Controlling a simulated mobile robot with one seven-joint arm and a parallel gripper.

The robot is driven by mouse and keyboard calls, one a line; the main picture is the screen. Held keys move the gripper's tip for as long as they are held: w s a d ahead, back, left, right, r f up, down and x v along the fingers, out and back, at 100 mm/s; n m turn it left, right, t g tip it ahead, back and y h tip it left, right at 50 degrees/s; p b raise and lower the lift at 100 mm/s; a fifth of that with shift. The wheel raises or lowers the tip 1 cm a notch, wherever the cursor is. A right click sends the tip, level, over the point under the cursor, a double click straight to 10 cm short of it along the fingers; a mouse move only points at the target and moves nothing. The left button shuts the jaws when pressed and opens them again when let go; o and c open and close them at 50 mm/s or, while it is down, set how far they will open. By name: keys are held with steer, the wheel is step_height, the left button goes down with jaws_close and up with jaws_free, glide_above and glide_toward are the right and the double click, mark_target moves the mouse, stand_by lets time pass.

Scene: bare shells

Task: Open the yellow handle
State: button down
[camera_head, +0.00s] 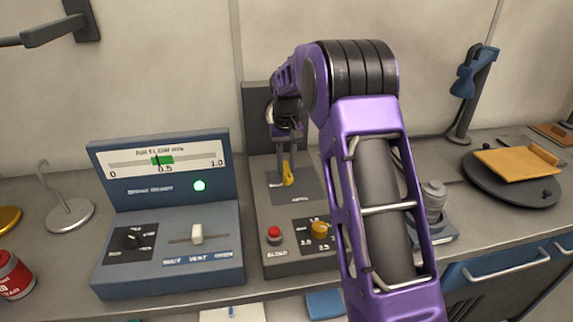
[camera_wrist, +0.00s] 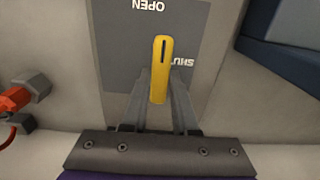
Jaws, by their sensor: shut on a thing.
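The yellow handle (camera_head: 288,174) stands on a dark plate of the grey panel box (camera_head: 263,200) in the middle of the bench. In the wrist view the yellow handle (camera_wrist: 160,70) is a long bar with a dark slot, lying between my fingers. The plate (camera_wrist: 125,50) carries the words OPEN and SHUT, upside down in this view; the handle partly covers SHUT. My gripper (camera_wrist: 160,88) is shut on the handle, with a finger at each side. In the head view my gripper (camera_head: 285,160) comes down on the handle from above.
A blue gauge console (camera_head: 168,240) with a green light, a dial and a white slider stands left. A red button (camera_head: 274,234) and a yellow knob (camera_head: 320,229) sit on the panel box's front. A round dark plate (camera_head: 500,193) with an orange board lies right. The wall is close behind.

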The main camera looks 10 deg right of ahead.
mark_target(286, 168)
steer(key=c, duration=0.7)
jaws_free()
steer(key=shift+r, duration=0.1)
step_height(286, 168, up, 17)
steer(key=shift+r, duration=0.15)
